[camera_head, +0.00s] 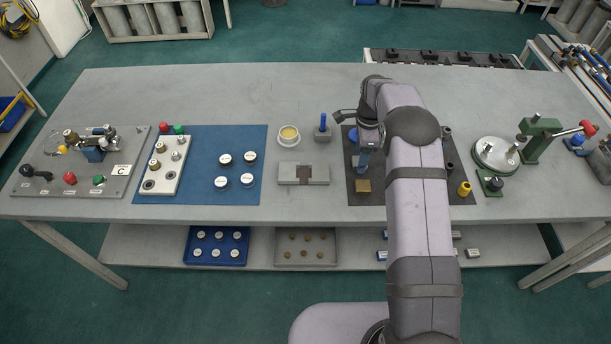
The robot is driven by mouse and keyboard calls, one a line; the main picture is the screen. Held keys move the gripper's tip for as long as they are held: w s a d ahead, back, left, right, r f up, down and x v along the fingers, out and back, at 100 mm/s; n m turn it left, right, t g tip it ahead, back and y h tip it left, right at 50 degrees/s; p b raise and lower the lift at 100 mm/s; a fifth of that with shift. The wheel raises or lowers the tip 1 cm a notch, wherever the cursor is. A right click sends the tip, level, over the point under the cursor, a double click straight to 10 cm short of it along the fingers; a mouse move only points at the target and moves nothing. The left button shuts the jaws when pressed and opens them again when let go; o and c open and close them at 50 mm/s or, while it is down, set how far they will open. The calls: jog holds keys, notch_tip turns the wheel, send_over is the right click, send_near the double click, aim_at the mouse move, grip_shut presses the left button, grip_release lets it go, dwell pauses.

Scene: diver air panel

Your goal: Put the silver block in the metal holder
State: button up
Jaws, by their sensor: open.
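The metal holder (290,174) is a grey block with a dark slot in its middle. It sits on the bench, left of the dark mat (352,198). My gripper (363,168) is open and points down over the left part of that mat, just behind a brass-coloured block (363,186). Its fingertips are small here, and I cannot tell whether anything is between them. I cannot make out a silver block on the mat; my arm covers the mat's middle. Small silver blocks (473,253) lie on the lower shelf, partly hidden by my arm.
A grey stand with a blue handle (323,123) and a white cup (289,136) stand behind the holder. A blue mat (255,143) with white-topped round parts lies left. A yellow cylinder (464,188) and a green press (538,139) are right. The bench front is clear.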

jog(key=c, duration=0.8)
jog(key=shift+r, duration=0.15)
jog(key=shift+r+p, duration=0.95)
jog(key=shift+r, duration=0.45)
jog(key=s+a+r+p, duration=0.1)
jog(key=a, duration=0.4)
jog(key=s+a+r, duration=0.1)
jog(key=a+r, duration=0.1)
jog(key=a, duration=0.4)
jog(key=s+a+r+p, duration=0.1)
jog(key=s+a+r, duration=0.1)
jog(key=a, duration=0.4)
jog(key=shift+r+p, duration=0.1)
jog(key=shift+p, duration=0.25)
